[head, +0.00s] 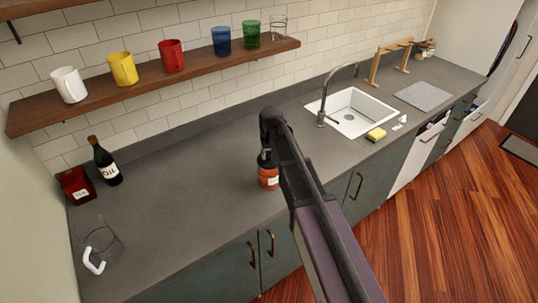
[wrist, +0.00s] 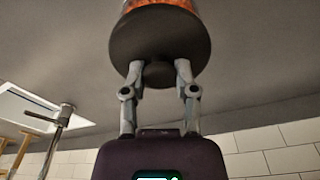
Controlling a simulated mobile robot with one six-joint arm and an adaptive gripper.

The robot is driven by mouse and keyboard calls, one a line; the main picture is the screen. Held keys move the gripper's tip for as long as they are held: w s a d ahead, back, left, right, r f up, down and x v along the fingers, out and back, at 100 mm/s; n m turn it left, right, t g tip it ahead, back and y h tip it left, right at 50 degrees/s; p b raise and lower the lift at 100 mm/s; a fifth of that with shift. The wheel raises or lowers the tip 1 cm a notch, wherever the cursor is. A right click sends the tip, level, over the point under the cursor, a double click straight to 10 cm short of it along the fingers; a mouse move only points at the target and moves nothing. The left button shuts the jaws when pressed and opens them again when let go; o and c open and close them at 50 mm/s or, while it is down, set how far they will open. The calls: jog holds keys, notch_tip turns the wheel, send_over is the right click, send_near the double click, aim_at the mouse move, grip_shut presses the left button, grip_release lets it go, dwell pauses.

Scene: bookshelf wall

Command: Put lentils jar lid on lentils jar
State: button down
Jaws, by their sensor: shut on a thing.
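The lentils jar (head: 268,178), with orange contents and a pale label, stands on the grey counter near its front edge. The dark round lid (wrist: 160,42) shows large in the wrist view, with the jar's orange contents (wrist: 160,4) just beyond it. My gripper (wrist: 158,74) is shut on the lid's knob. In the head view my gripper (head: 265,154) is directly above the jar, with my arm partly covering the jar's right side. The lid is at the jar's mouth; I cannot tell whether it touches the rim or hovers just over it.
A wall shelf (head: 150,85) with several coloured mugs runs behind. An oil bottle (head: 105,162) and a red container (head: 77,186) stand left, a clear vessel with a white handle (head: 93,262) front left. The sink (head: 352,112), tap and sponge (head: 376,134) are right. Counter left of the jar is clear.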

dwell(0.3)
jog(key=shift+c, duration=1.5)
grip_release()
jog(key=shift+r, duration=0.2)
notch_tip(320, 180, up, 7)
jog(key=p, duration=0.7)
jog(key=shift+f, duration=0.2)
jog(key=s+d+f+b, duration=0.4)
jog(key=d+f+b, duration=0.3)
jog(key=d, duration=0.2)
jog(key=s+d+f+b, duration=0.4)
jog(key=d+f+b, duration=0.2)
jog(key=d, duration=0.3)
jog(key=shift+s+d+f+b, duration=0.3)
jog(key=shift+s+f+b, duration=0.05)
jog(key=shift+s, duration=0.05)
